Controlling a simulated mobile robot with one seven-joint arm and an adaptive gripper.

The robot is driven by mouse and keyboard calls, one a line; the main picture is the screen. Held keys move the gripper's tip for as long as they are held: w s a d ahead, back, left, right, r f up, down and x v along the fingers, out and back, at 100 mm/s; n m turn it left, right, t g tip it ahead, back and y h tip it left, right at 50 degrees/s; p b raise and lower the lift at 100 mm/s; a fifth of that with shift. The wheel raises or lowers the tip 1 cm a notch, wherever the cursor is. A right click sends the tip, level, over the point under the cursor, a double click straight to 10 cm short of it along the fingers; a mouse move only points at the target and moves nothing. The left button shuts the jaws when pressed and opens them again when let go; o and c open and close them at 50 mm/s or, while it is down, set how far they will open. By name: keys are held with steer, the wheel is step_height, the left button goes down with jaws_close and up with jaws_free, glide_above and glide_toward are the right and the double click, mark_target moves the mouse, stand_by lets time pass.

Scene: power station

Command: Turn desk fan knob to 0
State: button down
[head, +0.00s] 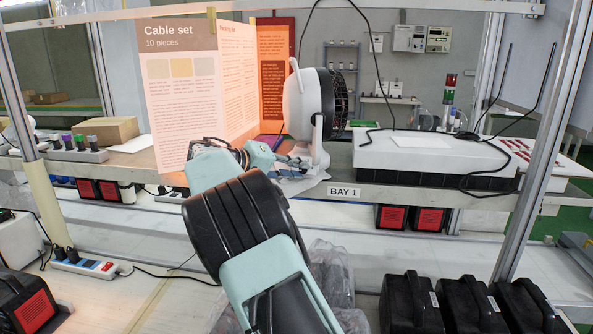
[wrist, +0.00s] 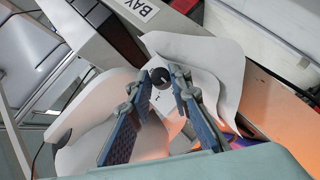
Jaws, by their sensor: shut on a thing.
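The desk fan (head: 299,105) is white with a black front cage. It stands on the shelf by the BAY 1 label, facing right. In the wrist view its white body (wrist: 108,115) and base fill the middle. The round black fan knob (wrist: 160,77) sits between the fingertips of my gripper (wrist: 161,80), which is shut on it. A small dark mark is near the knob, too small to read. In the head view my gripper (head: 296,162) is at the fan's base, and the knob cannot be made out there.
A tall Cable set board (head: 182,105) stands just left of the fan, close to my arm. A white box (head: 432,153) with a black cable lies to the right. Metal posts frame the shelf. Black cases (head: 470,305) stand at the lower right.

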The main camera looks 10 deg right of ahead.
steer(key=c, duration=1.8)
jaws_free()
steer(key=shift+o, duration=0.2)
steer(key=v, duration=0.8)
steer(key=shift+d, duration=0.1)
